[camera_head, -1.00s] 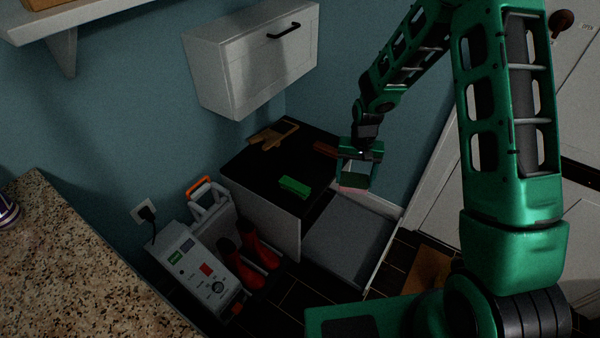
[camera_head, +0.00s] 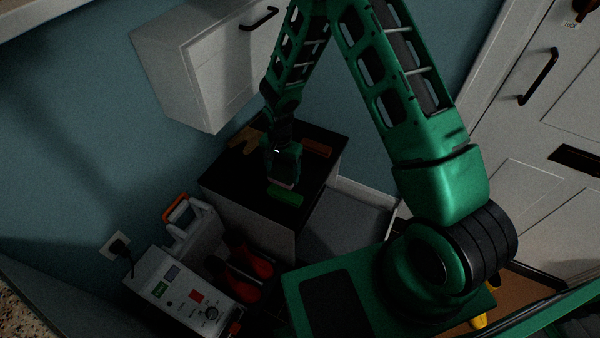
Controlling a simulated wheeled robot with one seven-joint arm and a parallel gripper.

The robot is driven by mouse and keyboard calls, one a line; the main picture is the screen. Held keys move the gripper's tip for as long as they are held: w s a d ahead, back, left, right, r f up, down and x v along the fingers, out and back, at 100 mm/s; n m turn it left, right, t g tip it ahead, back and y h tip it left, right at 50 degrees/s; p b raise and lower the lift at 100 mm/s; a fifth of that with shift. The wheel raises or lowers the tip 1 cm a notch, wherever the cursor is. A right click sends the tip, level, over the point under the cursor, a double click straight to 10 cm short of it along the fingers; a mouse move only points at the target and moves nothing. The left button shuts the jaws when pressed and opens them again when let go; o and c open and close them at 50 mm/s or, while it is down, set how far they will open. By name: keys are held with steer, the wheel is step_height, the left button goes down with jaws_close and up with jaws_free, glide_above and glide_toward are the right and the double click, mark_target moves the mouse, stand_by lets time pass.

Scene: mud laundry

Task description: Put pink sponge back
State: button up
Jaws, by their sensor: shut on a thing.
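My gripper (camera_head: 284,172) is above the black top of a low cabinet (camera_head: 232,190). It is shut on the pink sponge (camera_head: 282,184), of which only a thin pinkish edge shows below the fingers. The rest of the sponge is hidden by the gripper. A green block (camera_head: 286,198) lies on the cabinet top just in front of the gripper. I cannot tell whether the sponge touches the top.
A wooden brush-like item (camera_head: 243,140) and a reddish-brown block (camera_head: 317,148) lie at the back of the top. A white wall cabinet (camera_head: 195,75) hangs above. A grey tray-like surface (camera_head: 345,222), a control box (camera_head: 185,295) and red boots (camera_head: 250,262) are nearby.

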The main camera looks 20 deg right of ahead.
steer(key=w+d+f, duration=0.1)
steer(key=d+f, duration=0.1)
steer(key=d, duration=0.1)
steer(key=w+d+f, duration=0.2)
steer(key=d, duration=0.1)
steer(key=w+d+f, duration=0.2)
steer(key=d, duration=0.1)
steer(key=shift+d, duration=0.35)
steer(key=shift+f, duration=2.05)
steer(key=o, duration=1.3)
steer(key=shift+f, duration=0.1)
